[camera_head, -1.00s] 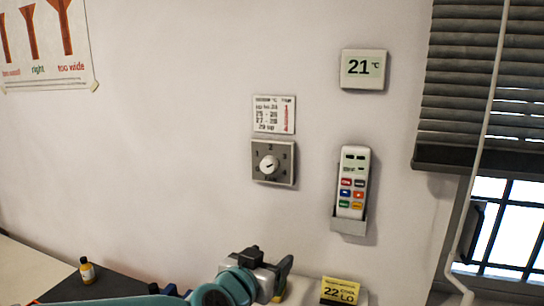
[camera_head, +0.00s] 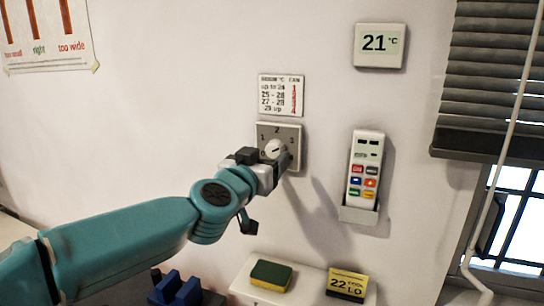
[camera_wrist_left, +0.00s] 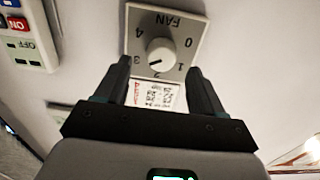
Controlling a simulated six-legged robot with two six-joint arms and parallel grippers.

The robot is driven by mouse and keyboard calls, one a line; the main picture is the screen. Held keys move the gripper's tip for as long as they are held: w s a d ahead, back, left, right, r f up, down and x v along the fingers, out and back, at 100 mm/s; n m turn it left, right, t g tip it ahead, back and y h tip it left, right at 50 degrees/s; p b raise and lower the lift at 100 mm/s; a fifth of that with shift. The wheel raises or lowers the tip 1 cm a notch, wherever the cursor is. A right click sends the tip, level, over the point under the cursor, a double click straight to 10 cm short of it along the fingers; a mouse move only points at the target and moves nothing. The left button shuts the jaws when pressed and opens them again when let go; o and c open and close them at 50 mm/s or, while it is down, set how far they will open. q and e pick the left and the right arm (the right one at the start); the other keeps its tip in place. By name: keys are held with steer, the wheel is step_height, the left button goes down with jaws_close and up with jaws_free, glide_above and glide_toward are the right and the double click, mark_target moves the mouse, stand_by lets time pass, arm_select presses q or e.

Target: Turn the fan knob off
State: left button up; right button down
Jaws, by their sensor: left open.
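The fan knob (camera_head: 273,149) is a round white dial on a grey wall plate (camera_head: 293,132) with numbers around it. In the left wrist view the knob (camera_wrist_left: 160,52) shows upside down on the plate marked FAN, with 0 to 4 around it. My right gripper is not in view.
A printed temperature and fan chart (camera_head: 281,95) hangs above the plate. A remote (camera_head: 365,165) sits in a wall holder to the right, below a 21 °C display (camera_head: 380,45). A sponge (camera_head: 270,275) and a yellow-black card (camera_head: 346,284) are below.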

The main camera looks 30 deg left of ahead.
mark_target(272, 151)
arm_select(q)
steer(key=x, duration=0.4)
steer(key=shift+w+a+f, duration=0.15)
steer(key=shift+s, duration=0.2)
steer(key=shift+w, duration=0.15)
steer(key=c, duration=1)
steer(key=shift+c, duration=0.2)
steer(key=shift+n, duration=0.4)
